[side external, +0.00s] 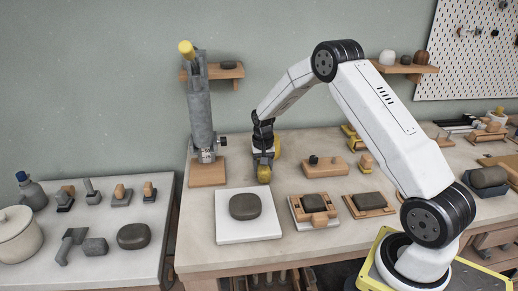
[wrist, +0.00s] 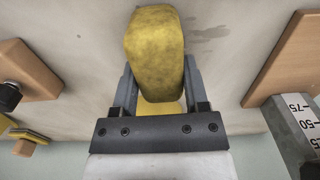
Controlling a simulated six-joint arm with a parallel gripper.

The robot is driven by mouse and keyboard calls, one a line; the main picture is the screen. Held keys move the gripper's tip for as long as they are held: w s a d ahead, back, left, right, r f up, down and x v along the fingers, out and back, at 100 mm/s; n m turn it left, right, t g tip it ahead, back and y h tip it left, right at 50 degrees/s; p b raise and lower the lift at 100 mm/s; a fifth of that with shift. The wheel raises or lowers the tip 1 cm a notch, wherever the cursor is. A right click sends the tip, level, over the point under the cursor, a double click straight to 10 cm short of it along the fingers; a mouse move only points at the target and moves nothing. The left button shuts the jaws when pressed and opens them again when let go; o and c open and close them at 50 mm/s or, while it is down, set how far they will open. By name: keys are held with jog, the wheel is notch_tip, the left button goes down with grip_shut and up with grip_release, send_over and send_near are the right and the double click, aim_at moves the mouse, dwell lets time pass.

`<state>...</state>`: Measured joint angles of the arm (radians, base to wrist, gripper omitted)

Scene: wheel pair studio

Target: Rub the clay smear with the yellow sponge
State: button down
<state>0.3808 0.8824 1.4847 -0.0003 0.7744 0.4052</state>
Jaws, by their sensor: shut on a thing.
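The yellow sponge (wrist: 155,45) is held between the two fingers of my gripper (wrist: 160,75) in the wrist view. In the side external view my gripper (side external: 263,157) points down over the bench, with the sponge (side external: 264,174) below its fingers. The sponge is at or just above the bench top; I cannot tell if it touches. A faint grey patch, which looks like the clay smear (wrist: 208,30), lies on the bench just right of the sponge in the wrist view. Part of it may be hidden behind the sponge. I cannot make it out in the side external view.
A grey column with a scale (side external: 201,115) stands on a wooden base (side external: 207,172) left of my gripper. A white board (side external: 232,229) with a dark stone (side external: 245,206) lies in front. Wooden blocks (side external: 325,168) stand to the right. Bare bench surrounds the sponge.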

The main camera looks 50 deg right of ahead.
jog(key=shift+w+a, duration=0.1)
jog(key=shift+a, duration=0.05)
jog(key=shift+w+a+f, duration=0.15)
jog(key=shift+w+a, duration=1.25)
jog(key=shift+a+f, duration=0.1)
jog(key=shift+a, duration=0.05)
dwell(0.7)
jog(key=shift+w+a+r, duration=0.3)
jog(key=shift+w+a, duration=0.1)
jog(key=shift+w, duration=0.15)
jog(key=shift+d, duration=0.15)
